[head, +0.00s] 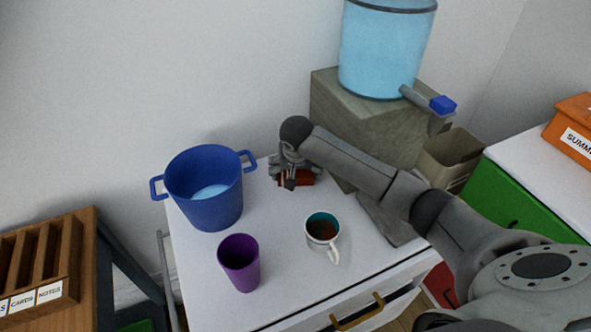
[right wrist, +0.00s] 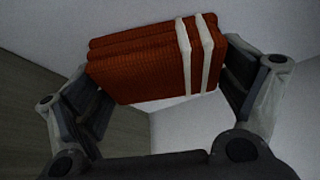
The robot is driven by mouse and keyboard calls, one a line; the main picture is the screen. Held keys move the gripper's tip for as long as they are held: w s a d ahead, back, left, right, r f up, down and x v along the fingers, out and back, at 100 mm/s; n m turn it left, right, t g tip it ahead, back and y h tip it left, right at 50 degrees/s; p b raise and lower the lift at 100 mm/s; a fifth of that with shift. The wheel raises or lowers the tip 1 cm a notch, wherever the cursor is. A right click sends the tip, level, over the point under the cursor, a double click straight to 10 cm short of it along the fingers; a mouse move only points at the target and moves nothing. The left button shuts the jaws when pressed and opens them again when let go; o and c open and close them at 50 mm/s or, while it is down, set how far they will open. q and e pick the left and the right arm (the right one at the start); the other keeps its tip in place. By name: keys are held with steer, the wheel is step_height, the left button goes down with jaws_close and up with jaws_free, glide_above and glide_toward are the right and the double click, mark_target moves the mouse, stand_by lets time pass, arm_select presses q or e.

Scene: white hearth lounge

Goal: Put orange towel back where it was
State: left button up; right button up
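The orange towel (head: 297,181) is a folded rust-orange bundle with white stripes at one end. It is at the back of the white table, between the blue pot and the stone block. My right gripper (head: 292,172) is over it and partly hides it. In the right wrist view the towel (right wrist: 150,62) fills the gap between the two fingers (right wrist: 165,85), with a pad against each end. I cannot tell whether it touches the tabletop. My left gripper is not in view.
On the white table (head: 285,270) stand a blue pot (head: 210,205), a purple cup (head: 239,265) and a white mug (head: 322,232) with dark liquid. A blue water dispenser (head: 385,50) stands on the stone block (head: 355,120). A wooden rack (head: 50,260) is at left. Bare tabletop lies in front of the gripper.

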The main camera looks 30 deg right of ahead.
steer(key=shift+r, duration=0.1)
stand_by(0.3)
steer(key=shift+r, duration=0.25)
steer(key=v, duration=1.1)
steer(key=shift+s+a+r, duration=0.1)
steer(key=shift+s+r, duration=0.1)
steer(key=shift+r, duration=0.1)
